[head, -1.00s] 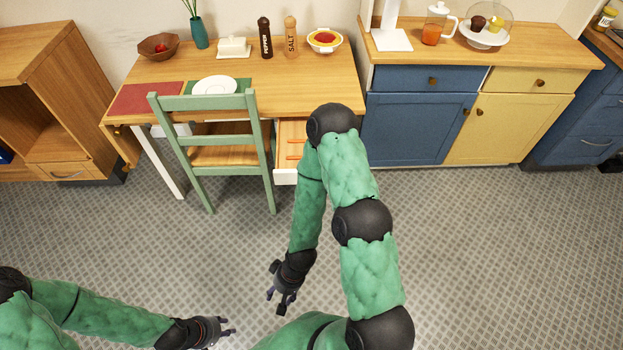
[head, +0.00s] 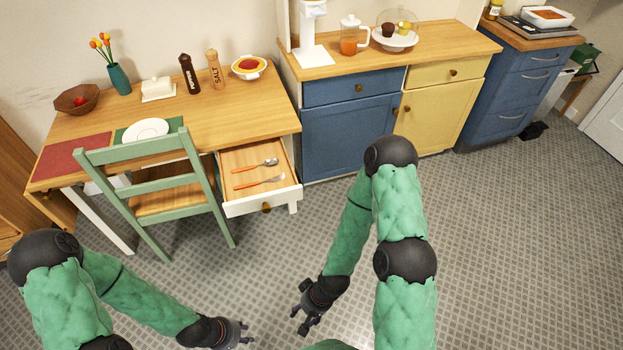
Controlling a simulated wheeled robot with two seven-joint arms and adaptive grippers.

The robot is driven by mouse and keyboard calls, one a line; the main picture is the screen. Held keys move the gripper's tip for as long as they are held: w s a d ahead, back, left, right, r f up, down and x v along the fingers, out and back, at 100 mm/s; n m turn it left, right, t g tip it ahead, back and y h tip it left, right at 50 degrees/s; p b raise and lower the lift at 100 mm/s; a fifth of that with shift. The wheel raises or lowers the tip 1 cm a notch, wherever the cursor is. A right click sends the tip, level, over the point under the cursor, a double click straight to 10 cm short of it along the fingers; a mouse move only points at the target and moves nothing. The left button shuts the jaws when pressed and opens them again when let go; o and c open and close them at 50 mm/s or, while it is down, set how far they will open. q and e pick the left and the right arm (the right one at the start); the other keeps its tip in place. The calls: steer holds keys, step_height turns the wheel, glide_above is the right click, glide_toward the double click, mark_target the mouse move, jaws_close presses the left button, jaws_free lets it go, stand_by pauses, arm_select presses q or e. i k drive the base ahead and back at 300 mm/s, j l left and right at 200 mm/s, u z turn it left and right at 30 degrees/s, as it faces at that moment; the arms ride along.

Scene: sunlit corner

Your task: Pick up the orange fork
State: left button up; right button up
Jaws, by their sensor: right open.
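The orange fork (head: 258,182) lies in the open drawer (head: 262,205) under the right end of the table. Its handle is orange and its metal head points right. An orange-handled spoon (head: 255,166) lies behind it in the same drawer. My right gripper (head: 302,322) is open and empty over the floor, in front of the drawer and well apart from it. My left gripper (head: 246,333) is low over the floor at the bottom of the view, with nothing seen in it. Its fingers look spread apart.
A green chair (head: 150,180) stands just left of the drawer, against the wooden table (head: 200,118). A blue and yellow cabinet (head: 350,140) stands to the drawer's right. The patterned floor (head: 480,240) in front is clear.

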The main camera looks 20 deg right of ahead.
mark_target(271, 180)
steer(key=z, duration=0.25)
steer(key=u, duration=0.8)
steer(key=l+u, duration=0.85)
steer(key=u, duration=0.15)
steer(key=l+u, duration=0.45)
steer(key=k+j, duration=0.05)
steer(key=j, duration=0.05)
